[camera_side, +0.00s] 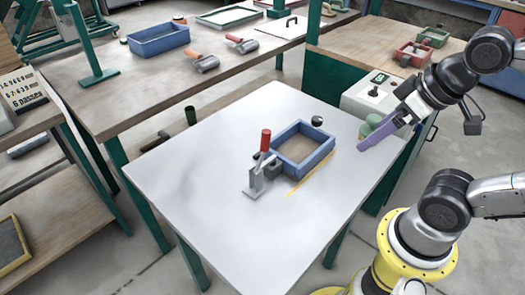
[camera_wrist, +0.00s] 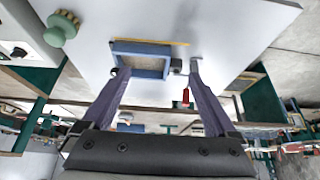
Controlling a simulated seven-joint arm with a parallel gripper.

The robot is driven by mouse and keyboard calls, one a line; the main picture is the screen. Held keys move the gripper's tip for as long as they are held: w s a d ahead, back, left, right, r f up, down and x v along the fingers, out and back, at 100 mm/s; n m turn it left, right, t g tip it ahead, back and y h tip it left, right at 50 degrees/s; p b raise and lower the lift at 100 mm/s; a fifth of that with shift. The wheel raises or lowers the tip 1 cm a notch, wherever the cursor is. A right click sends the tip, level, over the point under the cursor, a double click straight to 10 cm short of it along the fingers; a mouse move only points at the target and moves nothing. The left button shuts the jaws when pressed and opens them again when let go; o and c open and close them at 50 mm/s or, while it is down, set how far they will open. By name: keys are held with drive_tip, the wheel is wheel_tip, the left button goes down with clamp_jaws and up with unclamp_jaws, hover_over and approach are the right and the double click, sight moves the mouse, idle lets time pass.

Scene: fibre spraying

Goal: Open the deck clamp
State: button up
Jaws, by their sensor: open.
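The deck clamp (camera_side: 257,180) is a grey metal toggle clamp with a red handle (camera_side: 265,141), mounted on the pale table at the left side of a blue rectangular frame (camera_side: 325,146). Its handle stands roughly upright. In the wrist view the red handle (camera_wrist: 186,97) shows between my fingers, close to the right one. The blue frame (camera_wrist: 118,47) is beyond my fingertips there. My gripper (camera_side: 364,143), with purple fingers, is open and empty above the table's right side, apart from the clamp. Whether the clamp presses on the frame is too small to tell.
A green knobbed object (camera_side: 372,124) is near the table's right edge, behind my gripper; it also shows in the wrist view (camera_wrist: 62,28). A small dark round thing (camera_side: 317,121) sits at the frame's far corner. A yellow strip (camera_side: 297,187) lies in front of it. The table's left is clear.

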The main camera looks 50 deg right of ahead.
drive_tip(key=shift+s+f, duration=0.1)
drive_tip(key=shift+s, duration=0.05)
drive_tip(key=shift+c, duration=1.2)
drive_tip(key=shift+g+y, duration=0.6)
drive_tip(key=shift+y, duration=0.1)
drive_tip(key=r, duration=0.1)
drive_tip(key=w+a+r, duration=0.2)
drive_tip(key=r, duration=0.1)
drive_tip(key=shift+w+a, duration=0.15)
drive_tip(key=shift+w, duration=0.05)
drive_tip(key=c, duration=0.7)
drive_tip(key=shift+g+y, duration=0.7)
drive_tip(key=shift+g, duration=0.1)
drive_tip(key=w, duration=0.2)
drive_tip(key=w+r, duration=0.2)
drive_tip(key=w, duration=0.1)
drive_tip(key=shift+w+a+r, duration=0.25)
drive_tip(key=shift+w, duration=0.1)
clamp_jaws()
drive_tip(key=w+d+f+m+g+y, duration=0.1)
drive_tip(key=w+d+f, duration=0.1)
drive_tip(key=w, duration=0.3)
drive_tip(key=w+d+f+m+g+y, duration=0.1)
drive_tip(key=w+d+f, duration=0.1)
drive_tip(key=w, duration=0.3)
drive_tip(key=shift+w+d+m, duration=0.35)
drive_tip(key=shift+d+m, duration=0.05)
drive_tip(key=shift+d, duration=0.4)
